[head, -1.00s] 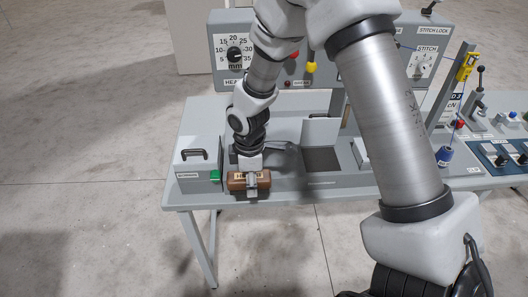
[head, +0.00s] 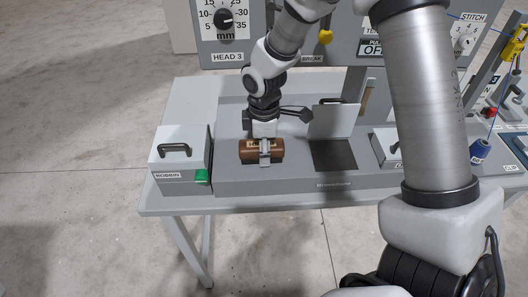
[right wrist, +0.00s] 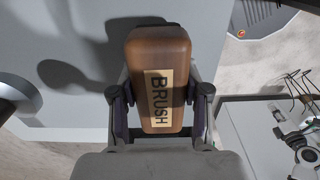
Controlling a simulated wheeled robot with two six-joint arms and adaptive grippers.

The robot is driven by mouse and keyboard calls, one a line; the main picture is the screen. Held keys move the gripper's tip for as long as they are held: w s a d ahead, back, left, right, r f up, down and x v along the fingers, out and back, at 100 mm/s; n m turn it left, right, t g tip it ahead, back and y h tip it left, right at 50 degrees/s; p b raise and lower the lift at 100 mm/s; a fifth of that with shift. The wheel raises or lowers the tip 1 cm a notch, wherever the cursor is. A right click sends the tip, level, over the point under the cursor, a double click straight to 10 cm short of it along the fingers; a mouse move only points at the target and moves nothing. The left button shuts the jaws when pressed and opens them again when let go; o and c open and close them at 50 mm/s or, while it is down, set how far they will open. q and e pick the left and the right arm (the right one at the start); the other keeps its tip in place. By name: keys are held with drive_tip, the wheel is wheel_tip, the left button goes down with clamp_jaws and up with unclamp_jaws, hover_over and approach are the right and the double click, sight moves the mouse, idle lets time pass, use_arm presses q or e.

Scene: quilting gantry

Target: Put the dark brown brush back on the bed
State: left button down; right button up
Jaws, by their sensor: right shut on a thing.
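The dark brown brush (head: 248,155) is a rounded block with a tan label reading BRUSH. My right gripper (head: 265,154) is shut on it, with a finger at each side. In the right wrist view the brush (right wrist: 158,50) sits between the two fingers (right wrist: 158,112), label facing the camera. The brush is over the left part of the grey bed (head: 232,182), right of the bobbin box. I cannot tell whether its underside touches the bed. My left gripper is not in view.
A raised grey flap (head: 335,121) and a dark plate (head: 333,155) are to the right. The control panel (head: 290,45) is behind.

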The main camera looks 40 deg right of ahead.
drive_tip(key=shift+s+d, duration=0.1)
drive_tip(key=shift+s, duration=0.05)
drive_tip(key=o, duration=1.1)
drive_tip(key=shift+f, duration=0.1)
wheel_tip(320, 180, up, 12)
drive_tip(key=shift+r, duration=0.2)
